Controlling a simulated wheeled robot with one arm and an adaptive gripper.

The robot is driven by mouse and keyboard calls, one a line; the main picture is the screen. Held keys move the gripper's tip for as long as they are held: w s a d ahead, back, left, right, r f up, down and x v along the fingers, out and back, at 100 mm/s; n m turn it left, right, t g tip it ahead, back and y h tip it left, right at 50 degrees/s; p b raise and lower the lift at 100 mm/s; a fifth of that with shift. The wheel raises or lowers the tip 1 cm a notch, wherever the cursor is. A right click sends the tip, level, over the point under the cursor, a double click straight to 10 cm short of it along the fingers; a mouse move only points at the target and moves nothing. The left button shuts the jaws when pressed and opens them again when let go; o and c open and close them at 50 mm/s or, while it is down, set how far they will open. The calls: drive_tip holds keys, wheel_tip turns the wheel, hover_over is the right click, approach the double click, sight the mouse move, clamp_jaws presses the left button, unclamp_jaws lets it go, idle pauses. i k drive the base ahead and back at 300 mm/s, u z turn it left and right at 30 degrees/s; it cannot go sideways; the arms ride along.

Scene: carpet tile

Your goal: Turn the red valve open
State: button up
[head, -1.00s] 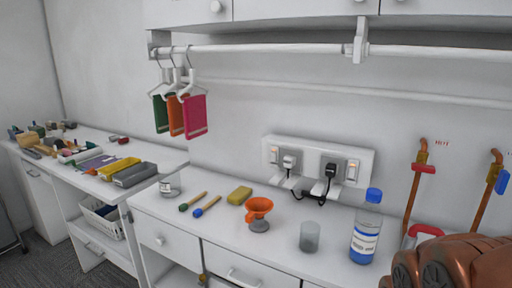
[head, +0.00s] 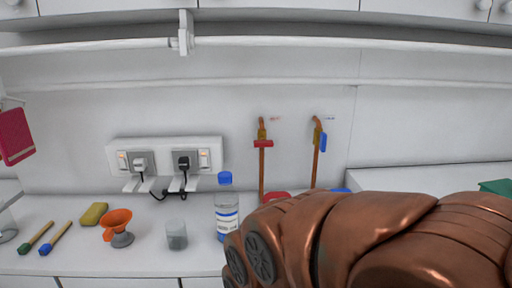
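The red valve handle (head: 263,143) sits crosswise on a copper pipe (head: 262,172) with a brass body, against the back wall right of the sockets. A second pipe to its right carries a blue valve handle (head: 323,142), which lies along its pipe. Small labels are on the wall beside each pipe top. My copper-coloured arm fills the lower right and hides the lower ends of the pipes. My gripper's fingers are not in view.
A bottle with a blue cap (head: 227,205) stands on the counter left of my arm. A socket panel (head: 210,150) with two plugs is on the wall. A rail (head: 270,42) runs above.

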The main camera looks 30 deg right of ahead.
sight(265, 143)
drive_tip(key=k, duration=0.5)
drive_tip(key=u, duration=1.85)
drive_tip(key=i, duration=1.3)
drive_tip(key=z, duration=2.15)
